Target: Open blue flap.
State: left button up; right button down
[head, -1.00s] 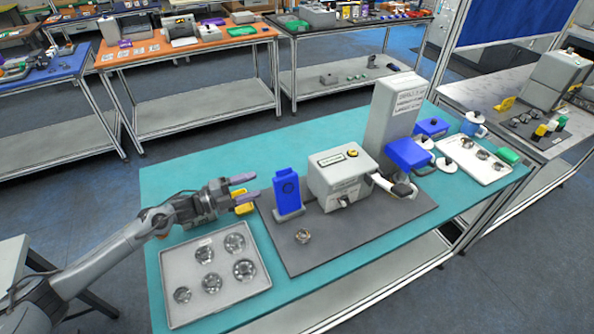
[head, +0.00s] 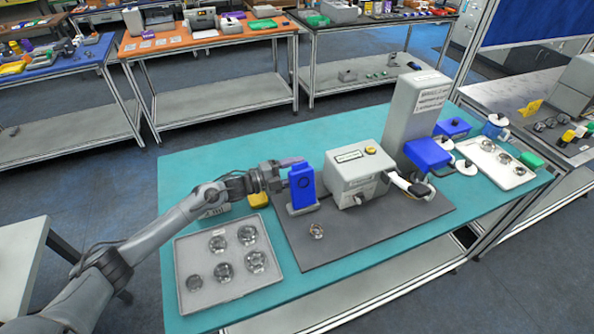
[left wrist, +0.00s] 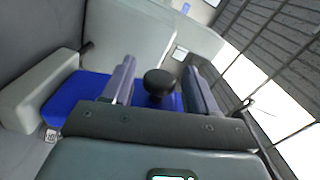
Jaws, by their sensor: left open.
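A blue upright flap (head: 302,187) stands on a grey base on the dark mat, left of the grey box. My left gripper (head: 284,168) is right beside it at its left, with the front finger partly hidden by the flap. In the left wrist view the blue flap (left wrist: 75,95) lies under and between the two spread fingers (left wrist: 159,68). A round black knob (left wrist: 158,80) shows between the fingers, apart from both as far as I can tell. The jaws are open. My right gripper is not in view.
A grey box with a yellow button (head: 355,172) and a tall grey unit with a blue part (head: 428,153) stand to the right. A grey tray (head: 188,290) of several metal rings lies in front of my left arm. One ring part (head: 316,231) lies on the mat.

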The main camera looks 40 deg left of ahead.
pick_arm(q)
jog(key=shift+w+d, duration=0.1)
jog(key=shift+w, duration=0.1)
jog(key=shift+c, duration=0.4)
grip_shut()
jog(key=shift+s+d+r+m, duration=0.3)
jog(key=shift+d+m, duration=0.15)
jog(key=shift+m, duration=0.2)
jog(key=shift+s+d+r+m, duration=0.3)
jog(key=shift+d+m, duration=0.15)
jog(key=shift+m, duration=0.2)
jog(key=shift+o, duration=0.4)
grip_release()
jog(key=v, duration=1)
jog(key=shift+s+a+p, duration=0.25)
jog(key=shift+p, duration=0.1)
